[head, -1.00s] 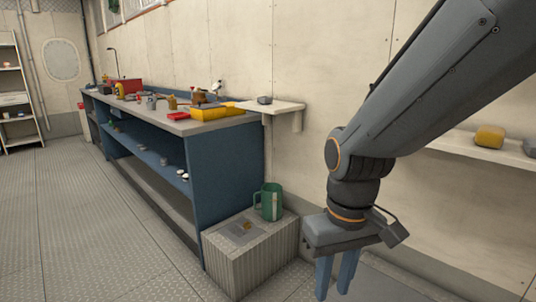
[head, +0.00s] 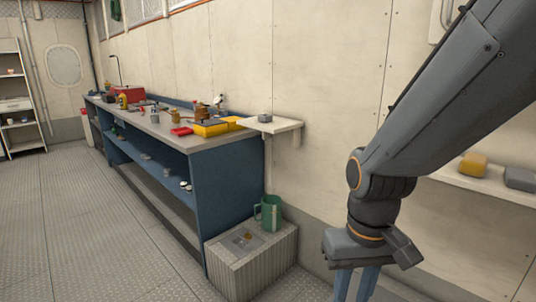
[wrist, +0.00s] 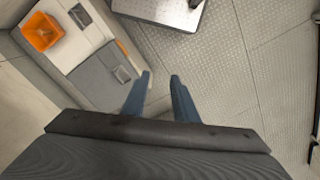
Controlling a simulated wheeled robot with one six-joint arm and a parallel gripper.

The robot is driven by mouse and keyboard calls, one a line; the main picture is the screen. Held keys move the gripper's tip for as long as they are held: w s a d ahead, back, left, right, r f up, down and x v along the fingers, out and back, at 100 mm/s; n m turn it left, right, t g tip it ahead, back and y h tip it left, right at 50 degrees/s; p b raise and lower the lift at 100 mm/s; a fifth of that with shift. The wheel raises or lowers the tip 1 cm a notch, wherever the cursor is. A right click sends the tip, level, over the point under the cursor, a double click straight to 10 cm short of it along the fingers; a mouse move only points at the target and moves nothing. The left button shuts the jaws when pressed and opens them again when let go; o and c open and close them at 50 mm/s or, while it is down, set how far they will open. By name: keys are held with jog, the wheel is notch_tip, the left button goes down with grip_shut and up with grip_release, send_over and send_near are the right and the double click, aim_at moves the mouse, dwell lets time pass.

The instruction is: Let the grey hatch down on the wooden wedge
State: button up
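My gripper (head: 355,298) hangs at the lower right of the head view, fingers pointing down, open and empty. In the wrist view its two blue fingers (wrist: 159,76) stand apart with nothing between them. A grey square panel (wrist: 92,80), possibly the hatch, is set in a pale bench top beyond the left finger, with a small square fitting on it. I cannot tell whether it is raised. No wooden wedge can be made out for sure. A small brown piece (head: 247,237) lies on a ribbed grey box (head: 262,265) in the head view, too small to identify.
A green jug (head: 269,212) stands on the ribbed box. A blue workbench (head: 225,190) with clutter runs along the wall. A wall shelf (head: 455,180) lies behind my arm. An orange bin (wrist: 39,32) sits on the pale bench. The left floor (head: 75,225) is clear.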

jog(key=shift+m, duration=0.5)
jog(key=d+r+p, duration=0.1)
jog(key=p, duration=0.1)
jog(key=d+r+p, duration=0.2)
jog(key=p, duration=0.1)
jog(key=shift+s+d+r+p, duration=0.3)
jog(key=shift+r+p, duration=0.05)
jog(key=shift+d, duration=0.2)
grip_shut()
